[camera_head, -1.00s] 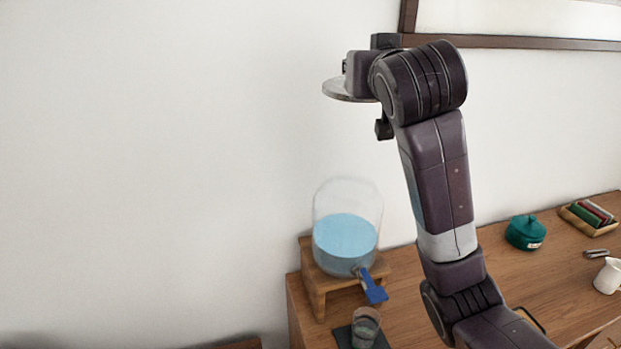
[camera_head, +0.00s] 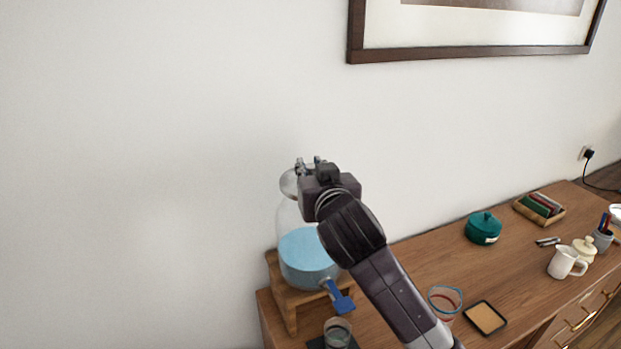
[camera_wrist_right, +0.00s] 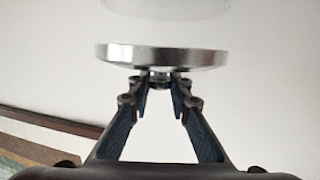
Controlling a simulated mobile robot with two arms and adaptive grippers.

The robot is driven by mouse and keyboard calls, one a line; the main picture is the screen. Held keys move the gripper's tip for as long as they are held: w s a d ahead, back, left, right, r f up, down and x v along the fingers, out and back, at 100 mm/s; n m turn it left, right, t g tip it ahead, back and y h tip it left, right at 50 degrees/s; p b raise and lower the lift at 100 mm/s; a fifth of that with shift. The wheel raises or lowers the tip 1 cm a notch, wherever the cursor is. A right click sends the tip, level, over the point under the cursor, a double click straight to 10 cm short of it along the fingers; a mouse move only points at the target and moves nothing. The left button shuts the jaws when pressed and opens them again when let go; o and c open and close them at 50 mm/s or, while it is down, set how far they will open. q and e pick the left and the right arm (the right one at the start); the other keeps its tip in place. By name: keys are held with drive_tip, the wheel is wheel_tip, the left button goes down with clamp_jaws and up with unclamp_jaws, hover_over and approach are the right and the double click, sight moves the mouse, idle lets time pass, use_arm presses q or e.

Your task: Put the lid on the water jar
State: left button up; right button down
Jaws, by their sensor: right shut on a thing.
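The water jar (camera_head: 308,260) is clear glass, part filled with blue water, with a blue tap at its front. It stands on a wooden stand at the left end of the sideboard. My right gripper (camera_head: 303,170) is above the jar, shut on the knob of the round metallic lid (camera_head: 288,183). In the right wrist view the lid (camera_wrist_right: 162,57) shows edge-on at my fingertips (camera_wrist_right: 158,80), with a gap between it and the faint glass jar (camera_wrist_right: 167,9). In the head view my gripper and arm hide part of the lid and jar. My left gripper is out of view.
A glass (camera_head: 338,332) stands in front of the wooden stand (camera_head: 288,311). A framed picture (camera_head: 480,52) hangs above.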

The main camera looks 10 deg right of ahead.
wheel_tip(320, 180, down, 3)
drive_tip(key=shift+f, duration=0.1)
drive_tip(key=shift+f, duration=0.2)
drive_tip(key=c, duration=1.8)
unclamp_jaws()
drive_tip(key=shift+r, duration=0.15)
